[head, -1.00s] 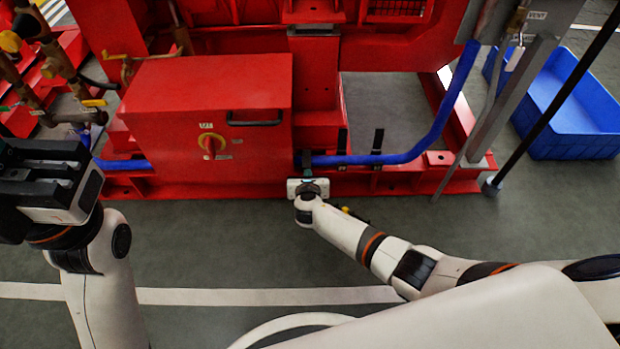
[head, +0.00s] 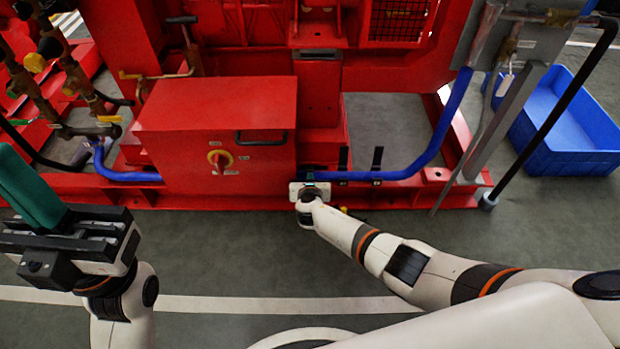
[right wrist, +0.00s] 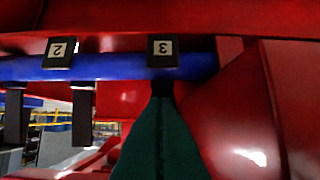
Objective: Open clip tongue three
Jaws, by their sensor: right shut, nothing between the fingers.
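Clip three (right wrist: 163,53), a black block with an upside-down 3 label, sits on the blue hose (right wrist: 110,67) in the right wrist view. My right gripper (right wrist: 160,98) is shut and empty. Its green fingers end right at the dark part below clip three; I cannot tell whether they touch. They hide most of that clip's tongue. In the head view the right gripper (head: 309,182) is at the hose beside the red box and covers the clip. My left gripper (head: 30,190) is at the far left, away from the clips; its finger gap is unclear.
Clip two (right wrist: 60,52) is beside clip three, with a black tongue (right wrist: 83,115) standing away from the hose. Another similar tongue (right wrist: 15,115) is beyond it. The red box (head: 215,145) is close to the right gripper. A blue crate (head: 570,125) stands at right.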

